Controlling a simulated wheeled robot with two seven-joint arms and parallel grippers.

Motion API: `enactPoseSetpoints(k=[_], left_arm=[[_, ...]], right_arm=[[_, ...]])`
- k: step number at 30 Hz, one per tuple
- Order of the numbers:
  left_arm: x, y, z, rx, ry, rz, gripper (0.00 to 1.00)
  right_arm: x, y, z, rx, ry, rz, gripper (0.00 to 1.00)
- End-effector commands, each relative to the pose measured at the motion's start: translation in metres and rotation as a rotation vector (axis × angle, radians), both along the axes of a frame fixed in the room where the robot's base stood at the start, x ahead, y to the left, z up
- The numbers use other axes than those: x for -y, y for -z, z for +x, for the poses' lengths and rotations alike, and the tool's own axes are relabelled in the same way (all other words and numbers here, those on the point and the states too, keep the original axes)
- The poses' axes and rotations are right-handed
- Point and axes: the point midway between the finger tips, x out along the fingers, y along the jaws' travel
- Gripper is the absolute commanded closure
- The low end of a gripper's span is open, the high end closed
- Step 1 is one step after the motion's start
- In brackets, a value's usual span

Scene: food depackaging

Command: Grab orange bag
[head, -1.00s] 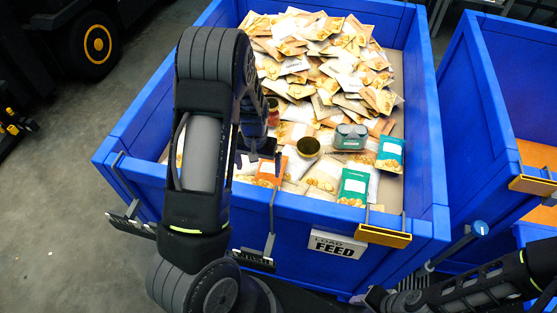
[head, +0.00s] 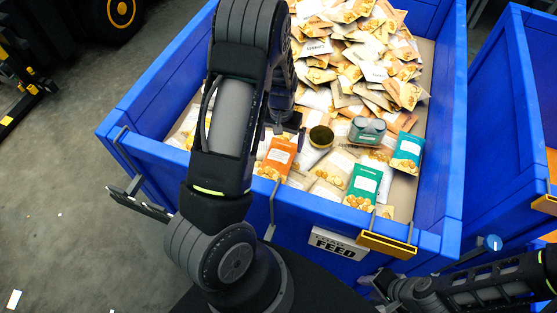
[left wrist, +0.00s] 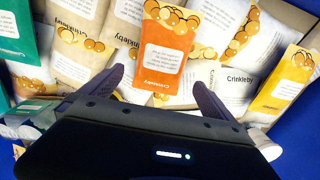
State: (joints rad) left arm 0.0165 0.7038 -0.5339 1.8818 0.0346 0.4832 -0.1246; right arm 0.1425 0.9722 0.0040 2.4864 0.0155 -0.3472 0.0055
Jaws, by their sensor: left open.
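The orange bag (head: 277,157) lies near the front wall inside the blue bin, its white label facing up. In the left wrist view the orange bag (left wrist: 168,50) lies just beyond and between the open fingers of my left gripper (left wrist: 158,83). No contact is visible. In the head view my left gripper (head: 283,127) hangs above the far end of the orange bag, partly hidden by my arm. My right arm comes in at the lower right, outside the bin; its gripper end (head: 378,283) is too unclear to tell open or shut.
The blue bin's front wall (head: 300,215) stands close to the bag. Cream bags, a dark round can (head: 321,136), a grey-green container (head: 367,130) and teal bags (head: 363,185) lie nearby. A large heap of bags (head: 365,50) fills the back. Another blue bin (head: 500,120) stands right.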

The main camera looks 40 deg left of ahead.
Motion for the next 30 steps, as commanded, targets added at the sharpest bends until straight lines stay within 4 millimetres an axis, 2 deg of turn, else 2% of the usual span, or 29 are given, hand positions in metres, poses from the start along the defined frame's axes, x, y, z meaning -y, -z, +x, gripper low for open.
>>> enactPoseSetpoints(k=[1, 12, 23, 30], left_arm=[[0.000, 0.008, 0.000, 0.001, 0.000, 0.000, 0.00], [0.000, 0.011, 0.000, 0.001, -0.001, 0.000, 0.00], [-0.001, 0.059, 0.000, 0.000, -0.001, 0.000, 0.00], [0.000, 0.059, 0.000, 0.001, -0.001, 0.000, 0.00]], right_arm=[[0.000, 0.007, 0.000, 0.001, -0.001, 0.001, 0.64], [-0.001, 0.008, 0.000, 0.003, 0.000, 0.002, 0.64], [-0.003, 0.038, 0.003, 0.015, -0.003, 0.011, 0.64], [-0.004, 0.037, 0.004, 0.016, -0.004, 0.012, 0.64]])
